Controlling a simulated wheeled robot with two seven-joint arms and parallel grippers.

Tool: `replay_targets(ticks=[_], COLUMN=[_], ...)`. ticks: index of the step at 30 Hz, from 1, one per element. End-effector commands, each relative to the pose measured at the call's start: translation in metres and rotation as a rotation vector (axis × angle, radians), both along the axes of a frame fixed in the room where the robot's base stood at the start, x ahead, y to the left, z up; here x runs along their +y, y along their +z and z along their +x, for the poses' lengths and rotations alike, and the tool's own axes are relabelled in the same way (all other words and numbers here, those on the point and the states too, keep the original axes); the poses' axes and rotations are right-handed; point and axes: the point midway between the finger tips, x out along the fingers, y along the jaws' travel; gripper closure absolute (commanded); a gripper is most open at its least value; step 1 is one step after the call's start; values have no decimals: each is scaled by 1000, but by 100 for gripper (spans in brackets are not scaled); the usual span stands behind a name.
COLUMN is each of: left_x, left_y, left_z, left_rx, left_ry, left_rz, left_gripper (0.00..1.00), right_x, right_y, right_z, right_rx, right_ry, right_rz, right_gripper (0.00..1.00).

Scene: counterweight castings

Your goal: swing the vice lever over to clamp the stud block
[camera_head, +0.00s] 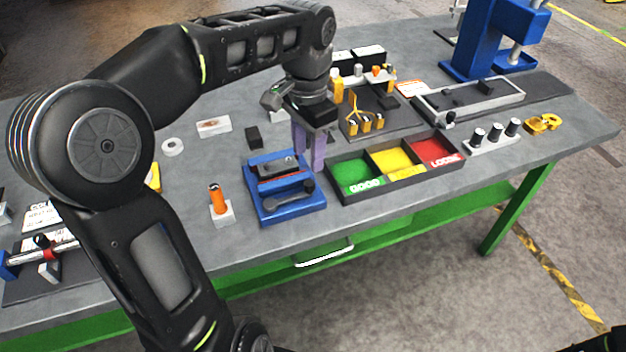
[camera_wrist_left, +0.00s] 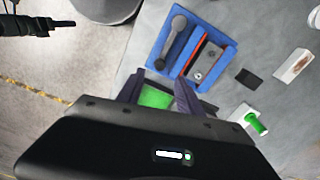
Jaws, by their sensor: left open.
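The blue vice (camera_head: 290,208) stands on the bench near its front edge. Its dark grey lever (camera_head: 288,199) lies along the front part of the vice, with rounded ends; the lever also shows in the left wrist view (camera_wrist_left: 171,40). A grey stud block (camera_wrist_left: 207,62) with dark round spots lies in the vice beside a red strip; its head view is partly obscured. My left gripper (camera_head: 309,156) points down just right of the vice, open and empty. Its two purple fingers (camera_wrist_left: 158,92) are apart from the lever. My right gripper is not clearly seen.
A sorting tray (camera_head: 349,200) with green, yellow and red compartments stands close right of the vice. An orange-topped peg in a white block (camera_head: 221,213) stands to the left. A small black block (camera_head: 254,137) lies behind. Bare bench lies between them.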

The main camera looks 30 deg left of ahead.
Motion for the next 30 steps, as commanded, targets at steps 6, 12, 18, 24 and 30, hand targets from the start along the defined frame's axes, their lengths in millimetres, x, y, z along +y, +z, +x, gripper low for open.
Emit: replay_targets(ticks=[6, 12, 18, 24, 30], left_x=[0, 0, 0, 0, 0], left_y=[0, -2, -18, -50, -73], left_z=[0, 0, 0, -1, 0], left_rx=[-1, 0, 3, 4, 2], left_ry=[27, 26, 25, 26, 24], left_rz=[0, -1, -1, -1, 0], left_gripper=[57, 57, 57, 57, 57], right_x=[0, 0, 0, 0, -1], right_y=[0, 0, 1, 3, 5], right_z=[0, 0, 0, 0, -1], right_rx=[0, 1, 1, 2, 3], right_ry=[0, -1, -1, -2, -1], right_rz=[0, -1, -1, -2, -2], right_gripper=[64, 64, 64, 64, 64])
